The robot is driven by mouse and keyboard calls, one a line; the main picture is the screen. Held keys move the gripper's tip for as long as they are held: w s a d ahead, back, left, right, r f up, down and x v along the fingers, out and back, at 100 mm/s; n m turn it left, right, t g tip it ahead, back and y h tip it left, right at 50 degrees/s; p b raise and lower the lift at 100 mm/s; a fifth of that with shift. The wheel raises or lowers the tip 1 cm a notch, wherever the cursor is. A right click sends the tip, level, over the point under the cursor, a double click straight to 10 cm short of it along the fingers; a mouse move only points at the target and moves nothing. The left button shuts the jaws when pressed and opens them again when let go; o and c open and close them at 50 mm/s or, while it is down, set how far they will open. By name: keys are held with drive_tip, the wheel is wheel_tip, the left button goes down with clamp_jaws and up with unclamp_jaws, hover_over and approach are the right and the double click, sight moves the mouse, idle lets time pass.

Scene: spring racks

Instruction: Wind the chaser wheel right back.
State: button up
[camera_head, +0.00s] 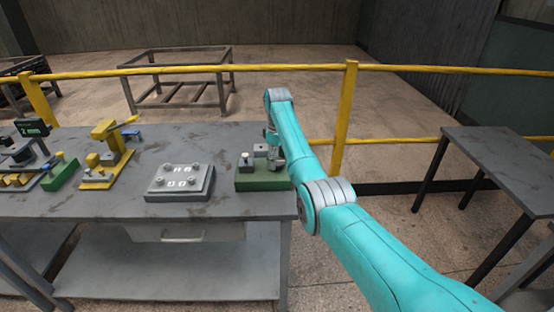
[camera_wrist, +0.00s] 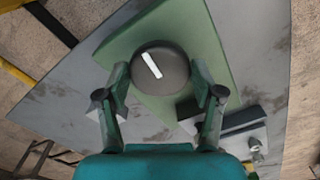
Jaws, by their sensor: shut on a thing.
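The chaser wheel (camera_wrist: 172,82) is a dark grey round knob with a white line on its top. It sits on a green base plate (camera_wrist: 215,60) in the wrist view. My gripper (camera_wrist: 160,74) is shut on the wheel, one finger on each side. The white line runs slantwise, from upper left to lower right in the wrist view. In the head view the green base (camera_head: 262,183) stands at the right end of the bench, and my gripper (camera_head: 275,158) is over it. My arm hides most of the wheel there.
On the bench (camera_head: 225,142), left of the base, stand a grey plate with several knobs (camera_head: 180,182) and a yellow fixture (camera_head: 105,160). A yellow rail (camera_head: 240,68) runs behind.

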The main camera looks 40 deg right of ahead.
sight(277, 161)
drive_tip(key=o, duration=1.1)
drive_tip(key=shift+f, duration=0.1)
drive_tip(key=shift+o, duration=0.2)
wheel_tip(277, 161, up, 12)
